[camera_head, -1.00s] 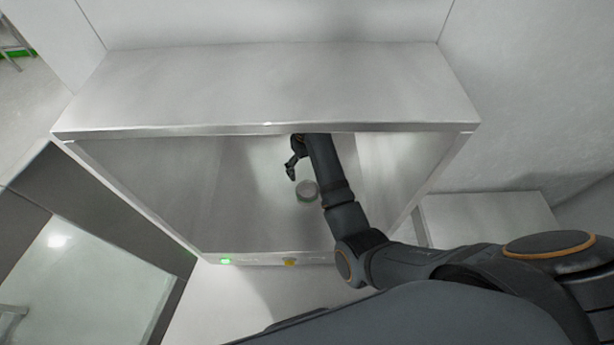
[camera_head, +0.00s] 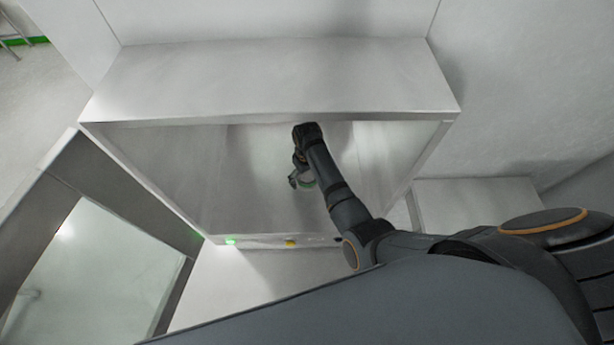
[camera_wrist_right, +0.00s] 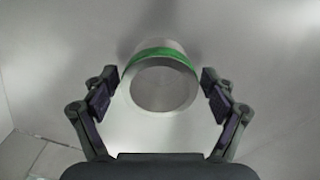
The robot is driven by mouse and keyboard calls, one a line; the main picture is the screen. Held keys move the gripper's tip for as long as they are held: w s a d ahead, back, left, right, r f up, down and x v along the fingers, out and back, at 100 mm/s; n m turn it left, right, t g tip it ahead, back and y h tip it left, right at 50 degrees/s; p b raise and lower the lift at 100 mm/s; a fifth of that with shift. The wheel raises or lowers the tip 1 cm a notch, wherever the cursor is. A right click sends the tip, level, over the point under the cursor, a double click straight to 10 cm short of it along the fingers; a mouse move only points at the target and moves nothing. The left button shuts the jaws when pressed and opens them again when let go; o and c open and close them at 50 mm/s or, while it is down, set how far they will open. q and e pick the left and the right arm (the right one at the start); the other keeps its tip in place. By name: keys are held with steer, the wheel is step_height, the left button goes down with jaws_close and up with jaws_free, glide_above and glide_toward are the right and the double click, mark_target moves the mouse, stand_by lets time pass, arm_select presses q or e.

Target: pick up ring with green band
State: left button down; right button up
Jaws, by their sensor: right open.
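The ring with the green band (camera_wrist_right: 160,56) is a short metal ring in the middle of the right wrist view. It sits on the cabinet's metal floor, between the two fingers of my right gripper (camera_wrist_right: 159,90), with a gap on each side. The gripper is open and holds nothing. In the head view my right gripper (camera_head: 299,181) reaches into the cabinet from the right. My left gripper is not in view.
The metal cabinet (camera_head: 265,80) has a roof edge close above my right wrist, and side walls left and right. Its floor (camera_head: 240,205) is clear around the ring. A green light (camera_head: 231,242) and a yellow button (camera_head: 291,243) are on its front edge. A lower metal surface (camera_head: 478,205) stands to the right.

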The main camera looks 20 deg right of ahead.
steer(key=shift+w+f, duration=0.1)
steer(key=c, duration=1.5)
